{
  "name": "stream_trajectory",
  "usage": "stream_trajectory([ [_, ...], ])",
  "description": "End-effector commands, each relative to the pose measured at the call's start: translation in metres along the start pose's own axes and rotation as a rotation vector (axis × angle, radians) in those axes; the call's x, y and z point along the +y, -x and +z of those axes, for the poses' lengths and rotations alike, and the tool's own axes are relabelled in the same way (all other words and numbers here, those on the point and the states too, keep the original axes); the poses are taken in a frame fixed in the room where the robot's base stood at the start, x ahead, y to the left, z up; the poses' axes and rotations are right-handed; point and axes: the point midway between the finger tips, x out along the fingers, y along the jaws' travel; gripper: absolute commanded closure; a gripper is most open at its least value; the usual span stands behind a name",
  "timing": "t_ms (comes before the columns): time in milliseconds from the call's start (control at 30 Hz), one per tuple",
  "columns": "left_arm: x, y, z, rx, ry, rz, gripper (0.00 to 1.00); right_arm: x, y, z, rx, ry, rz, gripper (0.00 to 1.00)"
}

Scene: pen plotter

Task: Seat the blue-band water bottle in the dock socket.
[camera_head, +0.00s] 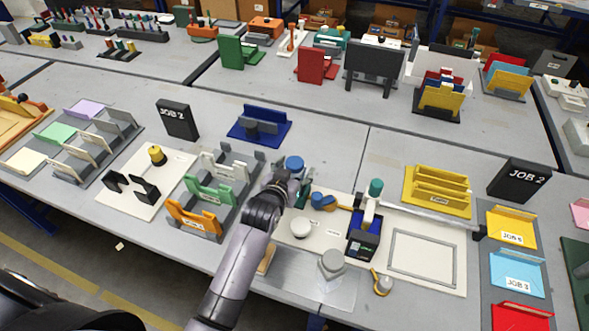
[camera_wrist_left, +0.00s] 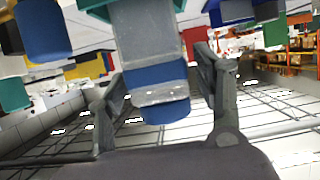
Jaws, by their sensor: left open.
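The blue-band water bottle (camera_wrist_left: 160,80) stands between the two fingers of my left gripper (camera_wrist_left: 162,110) in the left wrist view. It has a grey body, a blue band and a blue end, with a small gap to each finger. In the head view its blue top (camera_head: 294,163) shows just beyond my open left gripper (camera_head: 292,184), and the wrist hides most of its body. A blue stand with a grey rounded holder (camera_head: 262,128) is behind and left of the bottle; I cannot tell for sure that it is the dock socket. My right gripper is not in view.
A green and orange rack (camera_head: 212,195) is close left of my gripper. The plotter (camera_head: 365,232) and its white board (camera_head: 330,215) lie to the right. A grey cylinder (camera_head: 332,263) stands at the front. The table between the blue stand and the yellow rack (camera_head: 437,190) is mostly clear.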

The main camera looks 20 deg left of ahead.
Motion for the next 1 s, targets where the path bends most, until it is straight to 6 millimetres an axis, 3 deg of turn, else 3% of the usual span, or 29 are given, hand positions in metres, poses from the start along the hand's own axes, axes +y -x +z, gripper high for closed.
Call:
stream_trajectory([
  [367,0.000,0.008,-0.002,0.001,0.000,0.000,0.39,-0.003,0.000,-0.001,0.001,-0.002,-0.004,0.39],
  [800,0.000,0.087,-0.001,-0.001,0.000,0.000,0.39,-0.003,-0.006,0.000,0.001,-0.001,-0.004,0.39],
  [1000,0.000,0.113,-0.002,0.000,0.000,0.001,0.39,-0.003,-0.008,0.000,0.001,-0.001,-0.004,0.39],
])
